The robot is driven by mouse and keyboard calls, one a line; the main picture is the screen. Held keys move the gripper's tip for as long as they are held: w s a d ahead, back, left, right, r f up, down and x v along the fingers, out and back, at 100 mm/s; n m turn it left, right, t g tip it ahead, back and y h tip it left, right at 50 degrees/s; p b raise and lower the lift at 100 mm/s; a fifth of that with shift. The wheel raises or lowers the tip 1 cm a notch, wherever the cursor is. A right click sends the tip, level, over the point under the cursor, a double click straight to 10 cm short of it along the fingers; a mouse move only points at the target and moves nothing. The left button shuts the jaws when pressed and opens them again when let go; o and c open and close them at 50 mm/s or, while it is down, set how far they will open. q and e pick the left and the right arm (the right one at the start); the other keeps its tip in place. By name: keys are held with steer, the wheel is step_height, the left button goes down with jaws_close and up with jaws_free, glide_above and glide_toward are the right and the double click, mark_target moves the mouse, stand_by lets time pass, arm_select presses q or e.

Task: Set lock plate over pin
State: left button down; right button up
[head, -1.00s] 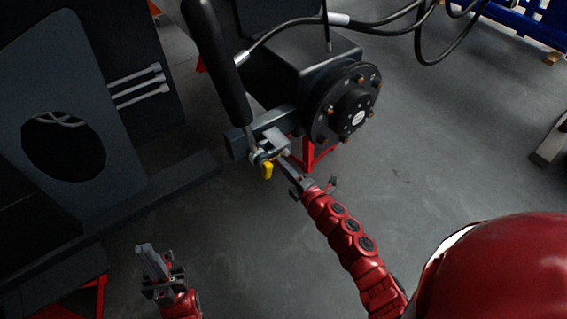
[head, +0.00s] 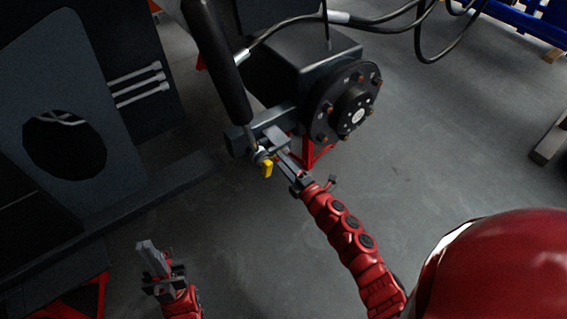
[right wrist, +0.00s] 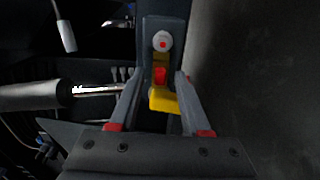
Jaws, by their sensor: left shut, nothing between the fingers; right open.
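The yellow lock plate (head: 267,168) hangs at the end of the grey bracket, just below the rod end of the black cylinder. In the right wrist view the yellow plate (right wrist: 164,101) shows a red part behind or on it. A round pale pin end with a red centre (right wrist: 162,42) sits above it on the dark bracket. My right gripper (right wrist: 154,88) is open, its fingers on either side of the yellow plate. In the head view my right gripper (head: 279,157) is close beside the bracket. My left gripper (head: 146,246) is shut and empty, low at left.
The black cylinder (head: 218,62) slants down to the bracket (head: 240,142). A wheel hub (head: 347,103) stands right of it on a red stand (head: 316,152). A dark panel (head: 60,110) is at left. Open floor (head: 420,150) lies to the right.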

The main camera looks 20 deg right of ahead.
steer(key=p+v, duration=0.2)
steer(key=v, duration=1.5)
steer(key=shift+s+p, duration=0.2)
steer(key=shift+p, duration=0.1)
steer(key=shift+s+d, duration=0.1)
